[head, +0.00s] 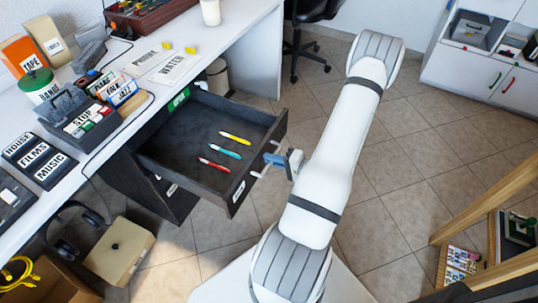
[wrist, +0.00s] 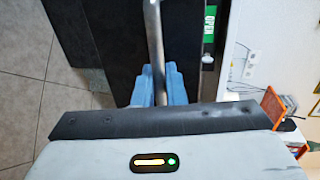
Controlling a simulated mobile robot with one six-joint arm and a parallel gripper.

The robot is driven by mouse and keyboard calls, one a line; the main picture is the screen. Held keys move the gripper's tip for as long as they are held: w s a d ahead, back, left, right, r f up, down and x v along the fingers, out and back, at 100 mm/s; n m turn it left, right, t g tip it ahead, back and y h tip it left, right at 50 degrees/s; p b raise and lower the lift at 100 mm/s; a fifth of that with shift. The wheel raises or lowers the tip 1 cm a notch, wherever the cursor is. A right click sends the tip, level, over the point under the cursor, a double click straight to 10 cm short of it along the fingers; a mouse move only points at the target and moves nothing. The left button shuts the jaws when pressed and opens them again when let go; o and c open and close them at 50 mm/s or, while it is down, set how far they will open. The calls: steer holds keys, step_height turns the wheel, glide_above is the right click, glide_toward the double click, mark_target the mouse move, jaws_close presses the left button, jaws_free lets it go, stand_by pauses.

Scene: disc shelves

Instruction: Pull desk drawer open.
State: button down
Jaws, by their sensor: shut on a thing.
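The dark desk drawer (head: 185,132) is pulled well out from under the white desk in the head view. Red, cyan and yellow pens lie inside it. Its front panel has a white label and a metal bar handle (wrist: 153,35), which runs upright through the middle of the wrist view. My gripper (head: 283,160) is at the outside of the drawer front. Its blue fingers (wrist: 160,86) are shut around the handle bar in the wrist view. The exact contact is partly hidden by the wrist housing.
The white desk (head: 215,55) carries label blocks, tins and trays. A green label (head: 178,99) is by the drawer's back corner. A beige box (head: 118,252) and headphones are below left. A wooden frame (head: 490,220) stands at right. Tiled floor is clear right of my arm.

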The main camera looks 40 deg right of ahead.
steer(key=shift+d, duration=0.1)
steer(key=c, duration=1.6)
jaws_free()
steer(key=shift+c, duration=0.2)
steer(key=p+v, duration=0.1)
steer(key=v, duration=0.6)
steer(key=shift+s+d, duration=0.15)
steer(key=shift+s, duration=0.15)
